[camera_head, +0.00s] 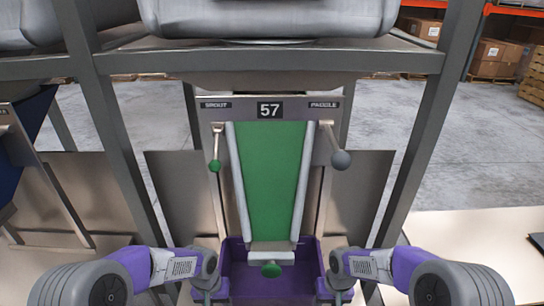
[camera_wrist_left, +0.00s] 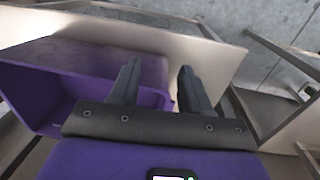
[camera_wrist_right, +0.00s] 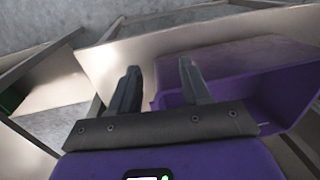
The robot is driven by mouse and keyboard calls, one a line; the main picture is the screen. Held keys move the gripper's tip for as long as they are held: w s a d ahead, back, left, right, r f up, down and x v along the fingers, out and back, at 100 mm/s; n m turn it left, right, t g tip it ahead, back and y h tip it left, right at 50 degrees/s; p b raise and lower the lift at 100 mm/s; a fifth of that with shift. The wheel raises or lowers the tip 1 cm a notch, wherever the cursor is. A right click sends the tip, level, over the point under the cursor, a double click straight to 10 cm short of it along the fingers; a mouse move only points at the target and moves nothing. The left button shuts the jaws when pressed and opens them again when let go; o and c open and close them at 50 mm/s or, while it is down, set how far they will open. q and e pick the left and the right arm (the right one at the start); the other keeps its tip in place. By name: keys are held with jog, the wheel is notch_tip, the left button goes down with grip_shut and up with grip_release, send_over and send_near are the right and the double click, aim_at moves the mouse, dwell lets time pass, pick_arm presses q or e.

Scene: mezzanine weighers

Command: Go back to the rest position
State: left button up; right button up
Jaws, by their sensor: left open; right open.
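A purple bin (camera_head: 262,283) sits below the green chute of weigher 57, at the bottom middle of the head view. My left gripper (camera_head: 208,298) is at the bin's left side. In the left wrist view its fingers (camera_wrist_left: 157,72) are apart with nothing held, and the bin (camera_wrist_left: 35,95) lies to the left and behind them. My right gripper (camera_head: 338,296) is at the bin's right side. In the right wrist view its fingers (camera_wrist_right: 159,72) are apart and empty, with the bin (camera_wrist_right: 285,92) to the right. I cannot tell whether any finger touches the bin's rim.
The green chute (camera_head: 270,175) has a green-knobbed spout lever (camera_head: 215,148) on its left and a grey-knobbed paddle lever (camera_head: 335,145) on its right. Grey frame posts (camera_head: 118,130) stand either side. A pale table (camera_head: 470,235) is at right.

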pick_arm(q)
jog(key=s+d+f+n+h, duration=0.1)
jog(key=s+d+f, duration=0.1)
jog(key=s+f, duration=0.5)
jog(key=s+d+f+n+h, duration=0.1)
jog(key=s+d+f+h, duration=0.1)
jog(key=s+f, duration=0.6)
notch_tip(320, 180, down, 4)
jog(key=shift+s+d+r+n+t, duration=0.25)
jog(key=shift+d+n+t, duration=0.15)
jog(key=shift+d, duration=0.3)
pick_arm(e)
jog(key=s+a+f+m+y, duration=0.1)
jog(key=s+a+f, duration=0.1)
jog(key=s+f, duration=0.5)
jog(key=s+a+f+m+y, duration=0.1)
jog(key=s+a+f+m, duration=0.1)
jog(key=s+f, duration=0.6)
notch_tip(320, 180, down, 3)
jog(key=shift+s+a+f+t+y, duration=0.15)
jog(key=shift+s+a+t+y, duration=0.2)
jog(key=shift+a, duration=0.45)
pick_arm(q)
jog(key=shift+w, duration=0.1)
jog(key=shift+c, duration=0.3)
pick_arm(e)
jog(key=shift+w, duration=0.15)
jog(key=shift+c, duration=0.3)
